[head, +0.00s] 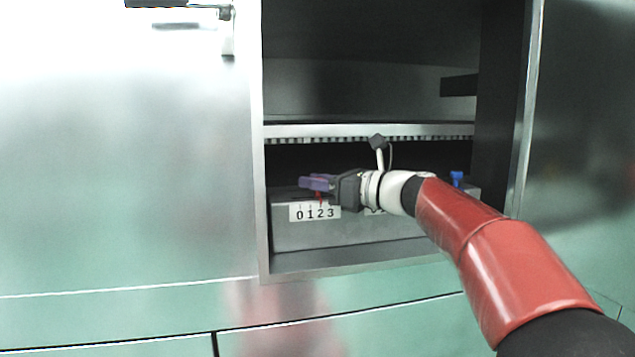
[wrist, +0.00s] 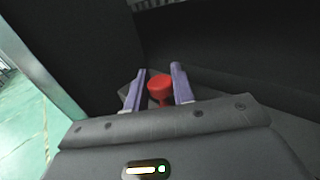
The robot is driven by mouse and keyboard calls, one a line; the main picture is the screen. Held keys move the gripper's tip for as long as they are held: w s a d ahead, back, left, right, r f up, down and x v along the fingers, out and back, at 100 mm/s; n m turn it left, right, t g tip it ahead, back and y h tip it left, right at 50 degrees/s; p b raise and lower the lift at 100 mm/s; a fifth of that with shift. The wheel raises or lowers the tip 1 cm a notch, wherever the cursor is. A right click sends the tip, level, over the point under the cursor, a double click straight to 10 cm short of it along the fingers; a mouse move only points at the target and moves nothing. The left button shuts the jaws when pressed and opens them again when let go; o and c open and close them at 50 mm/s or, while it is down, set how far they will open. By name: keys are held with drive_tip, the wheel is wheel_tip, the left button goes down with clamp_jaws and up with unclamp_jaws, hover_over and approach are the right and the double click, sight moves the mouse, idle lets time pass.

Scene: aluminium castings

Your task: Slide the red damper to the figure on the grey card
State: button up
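The red damper (head: 319,197) shows in the head view as a small red piece just above the white scale strip (head: 315,212) marked 0 1 2 3, roughly over the 2. Its round red knob (wrist: 160,86) is clear in the wrist view. My gripper (head: 317,183) is at the damper, with its purple fingers apart. In the wrist view the fingers (wrist: 158,84) stand on either side of the knob; a firm grip is not visible. My gripper hides part of the damper in the head view. I cannot make out a grey card.
A blue damper (head: 457,178) stands farther right on the same grey block (head: 345,236), its scale partly hidden by my arm. The block sits in an open metal cabinet bay, under a shelf edge (head: 340,131) and beside a left side wall (head: 262,200).

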clamp_jaws()
drive_tip(key=shift+w+d+r+p, duration=0.1)
drive_tip(key=shift+w+d+p, duration=0.05)
drive_tip(key=shift+d+p, duration=0.25)
drive_tip(key=shift+w+d+r+p, duration=0.15)
drive_tip(key=shift+d+p, duration=0.1)
drive_tip(key=shift+d, duration=0.2)
drive_tip(key=shift+w+d+f, duration=0.1)
drive_tip(key=shift+d+f, duration=0.05)
drive_tip(key=shift+d, duration=0.2)
drive_tip(key=shift+f, duration=0.1)
drive_tip(key=o, duration=0.8)
unclamp_jaws()
drive_tip(key=shift+d, duration=0.1)
drive_tip(key=v, duration=0.7)
drive_tip(key=shift+s+d+b, duration=0.25)
drive_tip(key=shift+d+b, duration=0.05)
drive_tip(key=shift+d, duration=0.05)
